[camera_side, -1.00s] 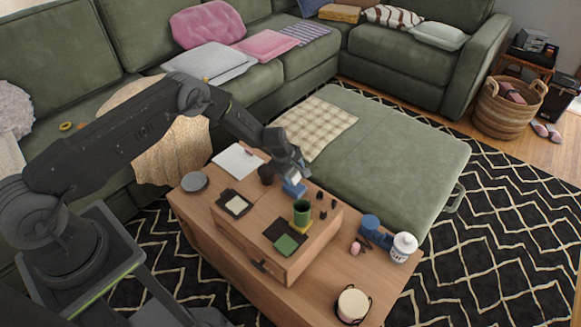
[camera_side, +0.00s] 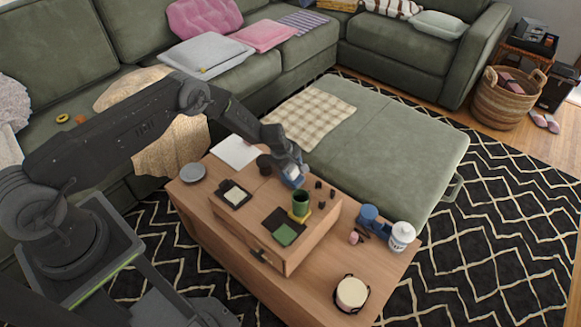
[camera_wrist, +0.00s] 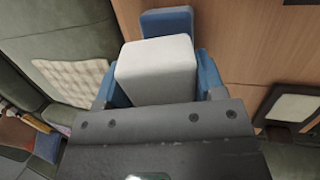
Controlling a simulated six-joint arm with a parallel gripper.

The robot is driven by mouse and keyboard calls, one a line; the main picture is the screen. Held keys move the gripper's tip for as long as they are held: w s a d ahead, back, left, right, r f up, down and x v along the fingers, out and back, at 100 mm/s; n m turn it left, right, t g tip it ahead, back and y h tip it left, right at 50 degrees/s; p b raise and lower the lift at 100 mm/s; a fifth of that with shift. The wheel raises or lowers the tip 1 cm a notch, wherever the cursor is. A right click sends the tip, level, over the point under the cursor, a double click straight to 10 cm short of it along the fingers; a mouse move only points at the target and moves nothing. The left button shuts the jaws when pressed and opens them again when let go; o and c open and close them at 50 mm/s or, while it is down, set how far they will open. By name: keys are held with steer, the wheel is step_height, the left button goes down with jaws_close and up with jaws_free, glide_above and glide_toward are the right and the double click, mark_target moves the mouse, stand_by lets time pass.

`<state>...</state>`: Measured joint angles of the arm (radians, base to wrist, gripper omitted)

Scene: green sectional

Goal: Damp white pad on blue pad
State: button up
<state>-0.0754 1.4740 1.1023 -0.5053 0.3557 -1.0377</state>
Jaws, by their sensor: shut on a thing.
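My gripper (camera_side: 293,178) is over the back part of the raised wooden box on the table. It is shut on the white pad (camera_wrist: 156,70), a pale block with rounded edges. The white pad (camera_side: 295,173) shows only as a small patch in the side view. In the wrist view, blue finger parts flank it on both sides. The blue pad (camera_wrist: 167,21) shows just beyond the white pad's far edge, partly hidden by it. I cannot tell whether the two pads touch.
A dark-framed pale pad (camera_side: 235,195) and a green patch on black (camera_side: 285,235) lie nearby. A white bottle (camera_side: 401,236) stands right.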

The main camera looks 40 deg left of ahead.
steer(key=shift+f, duration=0.65)
stand_by(1.4)
steer(key=shift+r, duration=0.1)
steer(key=shift+r, duration=3.5)
